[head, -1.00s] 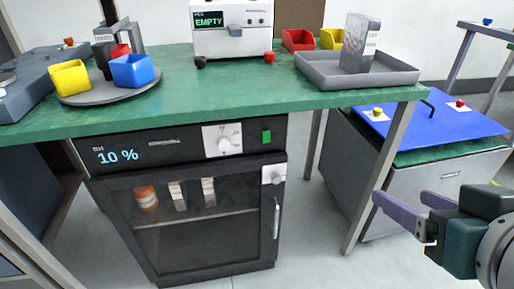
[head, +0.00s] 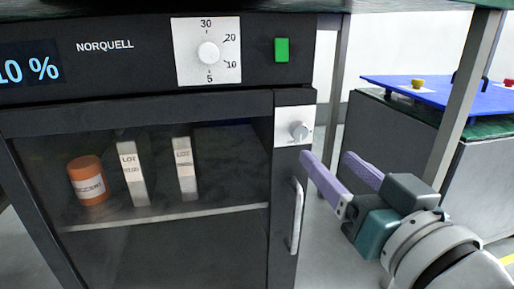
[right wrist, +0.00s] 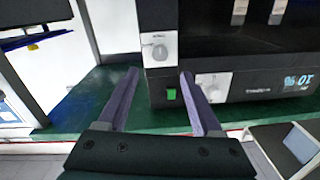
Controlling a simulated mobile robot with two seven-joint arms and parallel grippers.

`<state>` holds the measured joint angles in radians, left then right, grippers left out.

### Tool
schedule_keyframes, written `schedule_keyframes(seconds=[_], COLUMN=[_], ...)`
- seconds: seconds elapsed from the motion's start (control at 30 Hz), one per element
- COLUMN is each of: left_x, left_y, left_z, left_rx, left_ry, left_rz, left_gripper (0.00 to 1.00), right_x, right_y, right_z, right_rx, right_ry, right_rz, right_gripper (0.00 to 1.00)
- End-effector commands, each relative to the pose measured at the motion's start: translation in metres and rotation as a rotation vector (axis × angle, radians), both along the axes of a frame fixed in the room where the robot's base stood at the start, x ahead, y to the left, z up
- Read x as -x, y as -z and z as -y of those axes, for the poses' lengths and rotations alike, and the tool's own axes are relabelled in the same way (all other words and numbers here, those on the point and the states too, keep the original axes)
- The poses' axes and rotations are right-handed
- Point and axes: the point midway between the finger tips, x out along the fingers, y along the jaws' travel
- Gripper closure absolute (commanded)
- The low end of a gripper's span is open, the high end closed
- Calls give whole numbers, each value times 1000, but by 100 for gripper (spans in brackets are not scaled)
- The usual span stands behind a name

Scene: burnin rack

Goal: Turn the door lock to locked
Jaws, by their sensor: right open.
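The door lock is a small silver knob (head: 299,131) on a white plate at the upper right corner of the dark cabinet's glass door (head: 150,240). It also shows in the right wrist view (right wrist: 158,51), where the picture is upside down. The marks on its plate are too small to read. My right gripper (head: 327,157) is open and empty, its purple fingers pointing toward the cabinet just below and right of the knob. In the right wrist view the knob lies beyond and between the fingertips (right wrist: 158,75), apart from them. My left gripper is not in view.
A vertical door handle (head: 297,215) is below the lock. A large dial (head: 208,53) and a green button (head: 281,50) are above. An orange jar (head: 87,180) and two white boxes stand behind the glass.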

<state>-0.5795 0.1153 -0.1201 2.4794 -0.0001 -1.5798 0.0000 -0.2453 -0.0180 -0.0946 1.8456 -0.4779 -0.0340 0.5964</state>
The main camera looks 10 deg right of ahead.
Motion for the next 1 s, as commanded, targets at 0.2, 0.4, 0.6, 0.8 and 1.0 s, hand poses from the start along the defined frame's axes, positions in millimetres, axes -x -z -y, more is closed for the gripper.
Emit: schedule_keyframes(seconds=[0.2, 0.4, 0.6, 0.8, 1.0], left_x=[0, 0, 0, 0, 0], left_y=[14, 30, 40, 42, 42], left_z=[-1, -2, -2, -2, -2], left_rx=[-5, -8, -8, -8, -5], left_ry=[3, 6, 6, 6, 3], left_rz=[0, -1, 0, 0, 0], left_gripper=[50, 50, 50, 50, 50], right_x=[-28, -64, -89, -97, -97], right_y=[1, 2, 1, 0, -1], right_z=[-2, -5, -7, -7, -7], right_rx=[3, 3, 1, 2, 1], right_ry=[-2, -1, -2, 0, 0], right_rz=[6, 3, 1, -2, -2], right_gripper=[33, 33, 33, 33, 33])
